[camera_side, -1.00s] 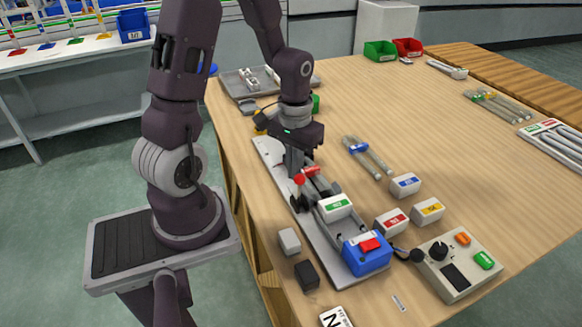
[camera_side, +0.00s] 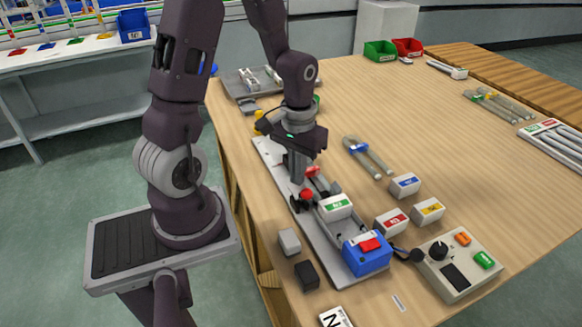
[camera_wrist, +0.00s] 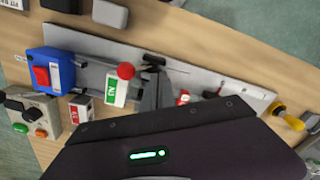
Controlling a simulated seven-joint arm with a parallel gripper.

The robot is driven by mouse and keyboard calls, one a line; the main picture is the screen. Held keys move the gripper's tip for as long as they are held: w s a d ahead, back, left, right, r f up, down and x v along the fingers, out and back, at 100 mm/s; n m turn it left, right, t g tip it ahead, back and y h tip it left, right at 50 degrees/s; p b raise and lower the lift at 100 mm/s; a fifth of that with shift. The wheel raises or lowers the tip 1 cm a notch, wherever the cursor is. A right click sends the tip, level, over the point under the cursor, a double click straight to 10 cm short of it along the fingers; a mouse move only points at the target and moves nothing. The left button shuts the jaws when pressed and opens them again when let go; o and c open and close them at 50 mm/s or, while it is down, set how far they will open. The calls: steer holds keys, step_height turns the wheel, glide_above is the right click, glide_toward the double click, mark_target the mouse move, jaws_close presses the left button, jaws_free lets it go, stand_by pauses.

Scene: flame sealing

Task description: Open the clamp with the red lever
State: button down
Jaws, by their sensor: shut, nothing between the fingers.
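The clamp's lever ends in a red ball knob (camera_side: 307,194). It sits on the long grey base plate (camera_side: 318,243), close to the green-labelled white block (camera_side: 335,207). The knob also shows in the wrist view (camera_wrist: 126,71), with a black bracket (camera_wrist: 153,61) to its right. My gripper (camera_side: 298,181) is shut and empty, low over the plate just behind the knob. In the wrist view its grey fingertips (camera_wrist: 153,82) are beside the lever; I cannot tell whether they touch it. The clamp's jaw is partly hidden by my gripper.
A blue box with a red button (camera_side: 367,254) stands at the plate's near end. A control box (camera_side: 457,264) is to its right. Small labelled blocks (camera_side: 391,221) lie right of the plate. Tongs with a blue band (camera_side: 368,156) lie behind them.

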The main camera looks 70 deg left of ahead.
steer(key=shift+a, duration=0.45)
steer(key=shift+a+r, duration=0.1)
steer(key=shift+r, duration=0.05)
step_height(320, 180, up, 8)
stand_by(0.4)
steer(key=s+d+r+m+t, duration=0.5)
steer(key=s+d+r, duration=0.4)
steer(key=d+r, duration=0.2)
steer(key=shift+d+m+t, duration=0.3)
steer(key=shift+d+m, duration=0.2)
steer(key=shift+d, duration=0.1)
steer(key=shift+s, duration=0.1)
